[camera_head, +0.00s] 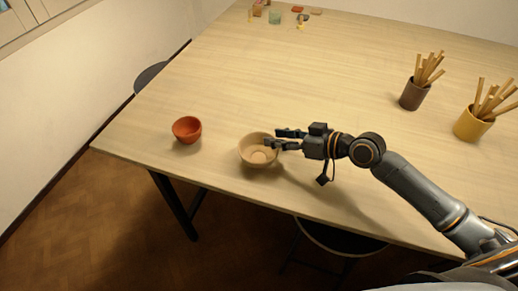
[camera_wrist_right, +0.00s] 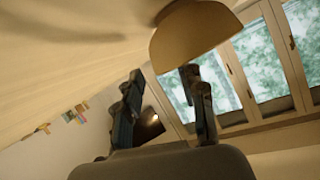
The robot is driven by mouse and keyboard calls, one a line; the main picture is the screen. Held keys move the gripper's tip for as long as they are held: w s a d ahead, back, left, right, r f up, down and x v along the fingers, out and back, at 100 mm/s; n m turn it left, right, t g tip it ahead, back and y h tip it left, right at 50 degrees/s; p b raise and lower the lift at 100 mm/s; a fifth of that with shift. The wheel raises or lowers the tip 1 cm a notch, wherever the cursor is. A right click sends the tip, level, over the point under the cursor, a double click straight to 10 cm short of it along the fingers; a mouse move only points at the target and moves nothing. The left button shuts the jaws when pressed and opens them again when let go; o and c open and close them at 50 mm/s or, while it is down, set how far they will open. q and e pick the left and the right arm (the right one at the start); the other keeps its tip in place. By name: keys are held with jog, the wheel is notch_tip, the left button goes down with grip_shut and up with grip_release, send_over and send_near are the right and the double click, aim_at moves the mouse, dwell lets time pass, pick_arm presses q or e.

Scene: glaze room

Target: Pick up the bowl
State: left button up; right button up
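A tan bowl (camera_head: 258,158) stands upright on the table near its front edge. A smaller orange-red bowl (camera_head: 187,129) stands to its left. My right gripper (camera_head: 273,138) reaches in from the right, with its fingertips at the tan bowl's right rim. Its two fingers are spread apart. In the right wrist view the tan bowl (camera_wrist_right: 193,35) shows beyond the fingertips, and one finger of the gripper (camera_wrist_right: 162,72) overlaps its edge. Nothing is visible between the fingers, and I cannot tell whether the finger touches the bowl. My left gripper is not in view.
The wooden table (camera_head: 300,80) is mostly clear. A brown cup (camera_head: 411,96) and a yellow cup (camera_head: 470,125), both with wooden sticks, stand at the right. Small items lie at the far edge. A dark stool (camera_head: 340,238) is at the table's front.

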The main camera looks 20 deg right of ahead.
aim_at(263, 136)
jog(key=x, duration=0.3)
jog(key=shift+a+p, duration=0.2)
jog(key=shift+p, duration=0.1)
jog(key=shift+f, duration=0.1)
jog(key=shift+c, duration=0.4)
grip_shut()
